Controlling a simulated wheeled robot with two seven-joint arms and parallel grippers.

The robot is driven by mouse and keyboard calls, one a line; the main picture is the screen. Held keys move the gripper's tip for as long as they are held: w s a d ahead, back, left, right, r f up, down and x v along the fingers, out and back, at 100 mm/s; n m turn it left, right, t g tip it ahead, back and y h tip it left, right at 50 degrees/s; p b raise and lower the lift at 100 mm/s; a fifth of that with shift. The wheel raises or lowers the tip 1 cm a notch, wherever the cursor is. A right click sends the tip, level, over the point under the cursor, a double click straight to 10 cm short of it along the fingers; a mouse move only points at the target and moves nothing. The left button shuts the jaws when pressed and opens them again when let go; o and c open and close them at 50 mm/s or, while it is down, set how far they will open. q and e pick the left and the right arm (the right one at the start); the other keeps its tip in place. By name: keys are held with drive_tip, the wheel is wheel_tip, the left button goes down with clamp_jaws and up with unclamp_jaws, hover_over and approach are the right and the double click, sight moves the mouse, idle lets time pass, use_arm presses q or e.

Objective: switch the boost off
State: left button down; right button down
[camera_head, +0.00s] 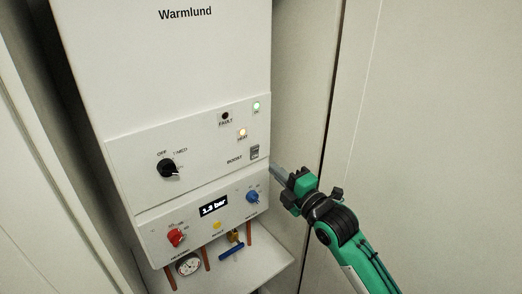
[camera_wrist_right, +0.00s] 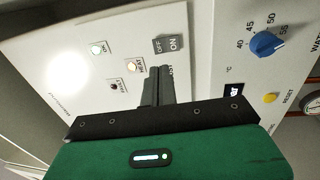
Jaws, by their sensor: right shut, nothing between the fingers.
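The boost switch (camera_head: 254,152) is a small grey rocker on the right side of the white boiler's upper panel, beside the word BOOST. In the right wrist view the rocker (camera_wrist_right: 171,44) shows OFF and ON markings; I cannot tell which side is pressed in. My right gripper (camera_head: 274,170) is at the boiler's right edge, a little below and right of the switch. In the wrist view its dark fingers (camera_wrist_right: 160,72) are shut with nothing between them, their tips just below the rocker. I cannot tell whether they touch the panel. My left gripper is out of view.
The panel carries a black selector knob (camera_head: 167,168), lit lamps (camera_head: 242,132), a red knob (camera_head: 176,237), a blue knob (camera_head: 252,197) and a pressure display (camera_head: 213,205). Below are copper pipes, a gauge (camera_head: 188,264) and a blue valve handle (camera_head: 231,251). A plain wall stands right.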

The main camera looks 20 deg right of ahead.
sight(254, 150)
drive_tip(key=p+x, duration=0.3)
drive_tip(key=x, duration=0.4)
